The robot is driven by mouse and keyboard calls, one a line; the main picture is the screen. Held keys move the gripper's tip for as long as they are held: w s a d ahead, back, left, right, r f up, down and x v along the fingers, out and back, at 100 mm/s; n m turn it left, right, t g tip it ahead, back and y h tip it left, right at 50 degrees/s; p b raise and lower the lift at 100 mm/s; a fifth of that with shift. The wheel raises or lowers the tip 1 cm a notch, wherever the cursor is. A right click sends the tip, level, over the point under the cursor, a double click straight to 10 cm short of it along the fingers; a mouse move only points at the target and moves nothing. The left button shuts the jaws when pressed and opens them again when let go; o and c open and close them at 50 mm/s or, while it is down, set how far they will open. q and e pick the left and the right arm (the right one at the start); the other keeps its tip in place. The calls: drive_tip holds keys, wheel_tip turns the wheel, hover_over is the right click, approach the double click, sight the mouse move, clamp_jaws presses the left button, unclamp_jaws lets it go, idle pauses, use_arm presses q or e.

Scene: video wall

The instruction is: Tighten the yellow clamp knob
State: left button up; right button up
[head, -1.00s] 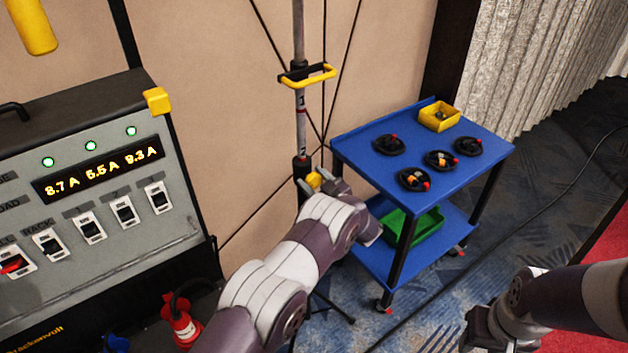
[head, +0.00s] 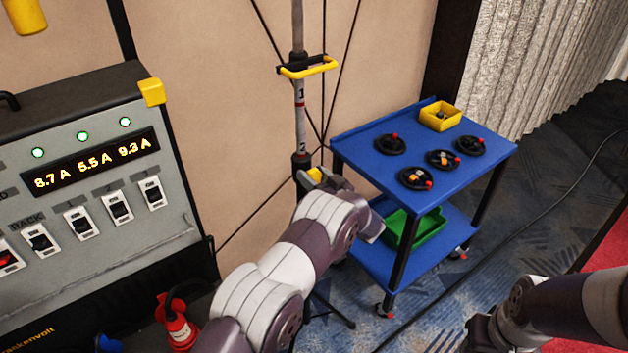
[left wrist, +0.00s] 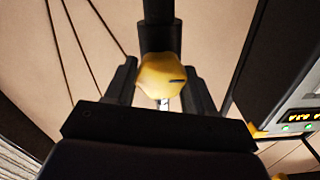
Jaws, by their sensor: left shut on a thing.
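The yellow clamp knob (head: 315,175) is on the dark collar of the upright pole (head: 299,110), beside the blue cart. My left gripper (head: 318,182) reaches it from the front, and its fingers partly hide the knob in the head view. In the left wrist view the yellow knob (left wrist: 161,77) sits between the two dark fingers of my left gripper (left wrist: 162,88), which is shut on it. A dark mark shows on the knob's face. My right gripper (head: 478,332) is low at the right, away from the pole; its fingers are not clear.
A blue cart (head: 365,150) with several black cable coils (head: 443,160), a yellow bin (head: 440,116) and a green bin (head: 425,228) stands right of the pole. A yellow handle (head: 308,69) crosses the pole above.

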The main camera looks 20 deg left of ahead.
use_arm(q)
drive_tip(key=shift+f+m, duration=0.2)
drive_tip(key=shift+m, duration=0.4)
drive_tip(key=o, duration=0.9)
drive_tip(key=shift+o, duration=0.2)
drive_tip(key=shift+d+r, duration=0.1)
drive_tip(key=b+v, duration=0.3)
drive_tip(key=v, duration=0.9)
drive_tip(key=shift+s+d, duration=0.2)
drive_tip(key=shift+s, duration=0.1)
